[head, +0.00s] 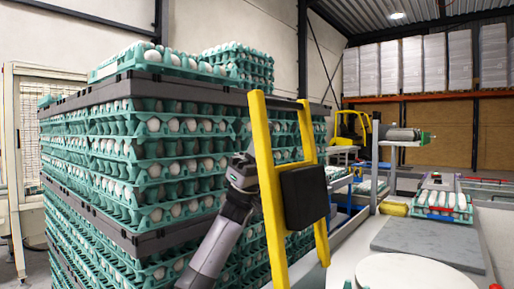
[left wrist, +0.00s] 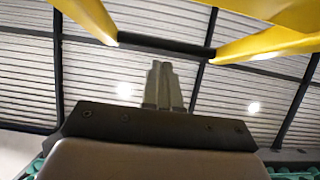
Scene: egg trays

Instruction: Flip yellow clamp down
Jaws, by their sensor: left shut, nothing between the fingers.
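The yellow clamp (head: 269,180) stands upright in the middle of the head view, in front of the egg stack. It is a tall frame of two bars joined by crossbars, with a black pad (head: 303,197) on it. Two of its yellow arms (left wrist: 265,45) cross the top of the left wrist view. My left gripper (left wrist: 162,82) is shut and empty, its fingers pointing up toward the gap between these yellow arms. In the head view my left wrist is beside the clamp's left bar, and the fingertips are hidden or too small to make out. My right gripper is not in view.
A tall stack of teal egg trays (head: 160,145) with dark grey dividers (head: 140,92) fills the left and middle. A grey platform (head: 430,243) and a round white surface (head: 415,272) lie at the lower right. A conveyor with egg trays stands beyond.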

